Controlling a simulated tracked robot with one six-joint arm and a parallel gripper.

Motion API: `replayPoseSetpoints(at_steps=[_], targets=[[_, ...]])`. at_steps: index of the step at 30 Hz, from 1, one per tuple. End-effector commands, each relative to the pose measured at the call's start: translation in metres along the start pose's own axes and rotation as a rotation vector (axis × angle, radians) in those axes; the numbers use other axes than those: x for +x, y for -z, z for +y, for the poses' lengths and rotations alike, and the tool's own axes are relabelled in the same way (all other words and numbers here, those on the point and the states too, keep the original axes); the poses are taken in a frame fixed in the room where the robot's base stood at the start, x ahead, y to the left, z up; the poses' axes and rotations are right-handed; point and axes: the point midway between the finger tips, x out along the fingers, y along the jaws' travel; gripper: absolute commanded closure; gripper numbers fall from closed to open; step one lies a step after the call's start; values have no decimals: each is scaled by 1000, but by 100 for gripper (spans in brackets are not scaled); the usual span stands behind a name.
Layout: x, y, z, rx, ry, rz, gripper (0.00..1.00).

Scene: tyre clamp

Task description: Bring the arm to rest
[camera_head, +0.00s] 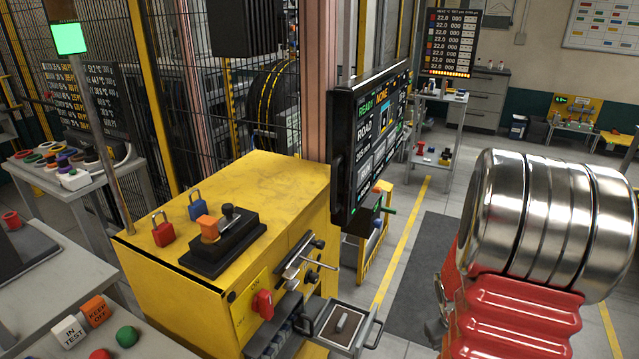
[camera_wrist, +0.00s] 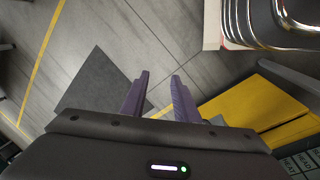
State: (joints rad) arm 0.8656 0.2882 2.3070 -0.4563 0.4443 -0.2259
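My gripper (camera_wrist: 160,77) shows in the wrist view with its two purple fingers apart. Nothing is between the fingertips, only grey floor behind them. The gripper hangs above the floor, with a dark mat (camera_wrist: 98,82) beyond its left finger and a yellow surface (camera_wrist: 255,105) to its right. It touches nothing that I can see. In the head view I cannot make out the gripper.
The yellow cabinet (camera_head: 270,190) stands at centre in the head view, with padlocks and an open drawer (camera_head: 338,325). A screen (camera_head: 370,135) is above it. A wire fence encloses a tyre (camera_head: 268,105) behind.

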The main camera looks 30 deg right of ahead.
Motion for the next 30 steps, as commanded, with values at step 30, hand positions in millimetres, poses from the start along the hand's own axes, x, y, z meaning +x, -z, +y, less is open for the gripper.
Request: replayPoseSetpoints(at_steps=[30], targets=[[-224, -20, -193, 126, 181, 154, 72]])
